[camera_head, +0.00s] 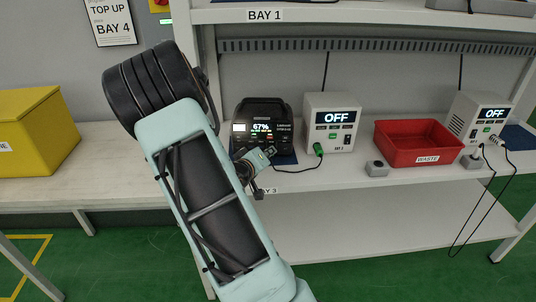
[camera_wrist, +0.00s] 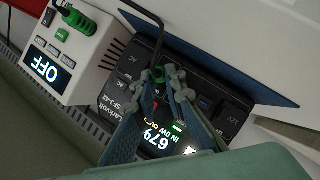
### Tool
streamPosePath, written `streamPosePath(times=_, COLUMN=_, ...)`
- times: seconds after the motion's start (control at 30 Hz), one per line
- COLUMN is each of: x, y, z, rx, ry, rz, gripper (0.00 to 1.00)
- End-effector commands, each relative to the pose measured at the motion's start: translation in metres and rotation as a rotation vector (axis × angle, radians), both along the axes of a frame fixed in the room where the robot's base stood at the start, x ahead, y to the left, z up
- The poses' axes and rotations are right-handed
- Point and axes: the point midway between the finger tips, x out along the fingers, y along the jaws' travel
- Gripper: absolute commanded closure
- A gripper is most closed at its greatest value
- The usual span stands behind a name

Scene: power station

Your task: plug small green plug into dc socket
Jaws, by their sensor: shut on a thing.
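The black power station (camera_head: 283,112) stands on the shelf with its screen reading 67%; it also shows upside down in the wrist view (camera_wrist: 215,105). My gripper (camera_head: 268,152) is in front of its face, and in the wrist view (camera_wrist: 160,75) its fingers are shut on the small green plug (camera_wrist: 158,71). The plug is mostly hidden between the fingertips, close to the station's front panel. Its black cable runs to the white OFF unit. I cannot tell whether the plug touches a socket. The dc socket cannot be made out; the fingers cover part of the panel.
The white OFF unit (camera_head: 331,126) stands to the right with a larger green plug (camera_head: 319,149) in its front. Farther right are a grey block (camera_head: 377,168), a red waste bin (camera_head: 418,150) and another OFF unit (camera_head: 478,119). A yellow box (camera_head: 35,130) stands left.

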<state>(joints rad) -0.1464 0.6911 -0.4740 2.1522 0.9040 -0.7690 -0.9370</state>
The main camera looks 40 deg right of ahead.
Motion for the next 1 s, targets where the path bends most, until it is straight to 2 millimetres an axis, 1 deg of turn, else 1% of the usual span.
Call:
streamPosePath(times=0.27, x=0.003, y=-0.002, z=0.001, rx=-0.001, ry=-0.001, rz=0.0, gripper=1.0)
streamPosePath(times=0.3, x=0.003, y=-0.003, z=0.001, rx=-0.001, ry=-0.001, rz=0.0, gripper=0.88)
streamPosePath(times=0.47, x=0.003, y=-0.002, z=0.0, rx=-0.001, ry=0.0, rz=-0.001, gripper=0.7)
streamPosePath(times=0.5, x=0.003, y=-0.002, z=0.0, rx=0.0, ry=0.0, rz=0.0, gripper=0.69)
streamPosePath(times=0.8, x=0.002, y=0.0, z=0.001, rx=0.0, ry=0.0, rz=0.0, gripper=0.69)
streamPosePath(times=0.87, x=0.0, y=0.004, z=0.002, rx=0.0, ry=0.0, rz=0.001, gripper=0.69)
streamPosePath(times=1.0, x=-0.01, y=0.022, z=0.01, rx=0.0, ry=0.0, rz=0.004, gripper=0.69)
